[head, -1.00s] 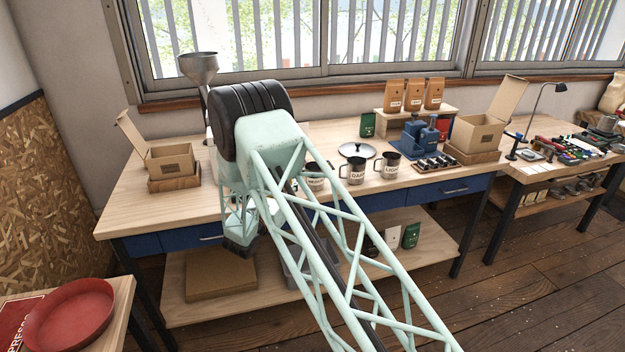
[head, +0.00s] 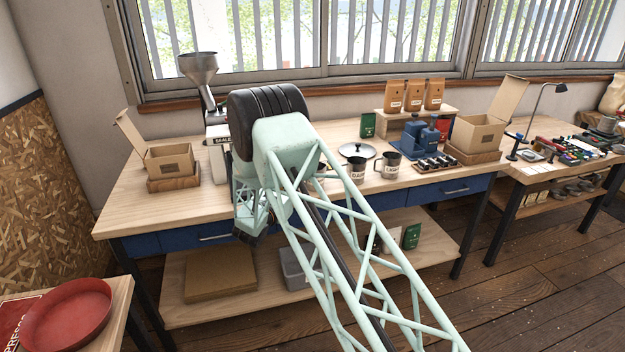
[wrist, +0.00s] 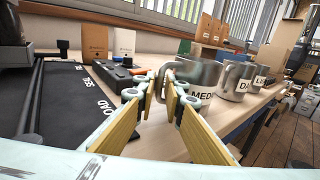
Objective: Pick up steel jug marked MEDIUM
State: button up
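The steel jug marked MEDIUM (wrist: 203,82) stands upright on the bench in the wrist view, with only "MED" of its label showing. Its handle side faces my gripper (wrist: 164,86). My gripper's two wood-coloured fingers are apart, and the jug's handle shows at the gap between their tips. I cannot tell whether they touch it. In the head view my arm hides most of this jug, with a sliver (head: 320,168) showing, and hides my fingers. A jug marked DARK (wrist: 235,84) and one marked LIGHT (wrist: 259,82) stand to its right.
A black mat (wrist: 80,103) with white lettering lies left of my gripper. Paper bags (wrist: 95,42) stand behind it. In the head view, a round lid (head: 357,151), a blue machine (head: 415,138) and an open box (head: 478,132) stand on the bench. A grinder hopper (head: 198,68) rises behind my arm.

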jog(key=shift+c, duration=0.2)
grip_shut()
dwell(0.3)
jog(key=shift+r+p, duration=0.55)
jog(key=shift+r, duration=1.3)
jog(key=s+d+r+p, duration=0.1)
jog(key=s+d, duration=0.3)
jog(key=s, duration=1.1)
jog(key=shift+s+d+r+p, duration=0.15)
jog(key=shift+p, duration=0.35)
jog(key=shift+d, duration=0.1)
